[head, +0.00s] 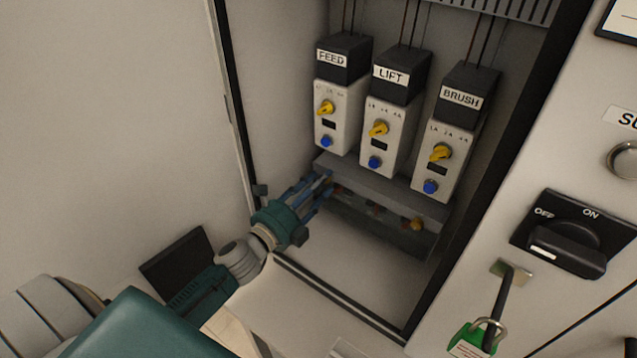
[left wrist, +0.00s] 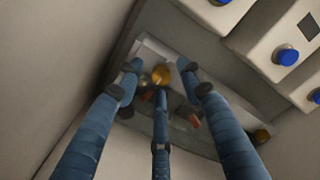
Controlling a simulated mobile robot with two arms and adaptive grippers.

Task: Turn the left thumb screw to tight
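The left thumb screw, a small brass knob (left wrist: 161,74), shows in the left wrist view on the grey terminal block under the modules. In the head view my gripper hides it. My left gripper (head: 322,184) reaches into the cabinet at the left end of the block. In the left wrist view its three blue fingers (left wrist: 160,78) stand spread around the knob, with gaps to it on the left and right. Whether the lower finger touches the knob I cannot tell. Another brass thumb screw (head: 416,224) sits at the block's right end. My right gripper is not in view.
Modules labelled FEED (head: 331,110), LIFT (head: 385,130) and BRUSH (head: 441,160) stand above the block (head: 400,195), with yellow knobs and blue buttons. The cabinet's left wall is close to my gripper. An OFF/ON switch (head: 570,245) and a green padlock (head: 475,342) are at right.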

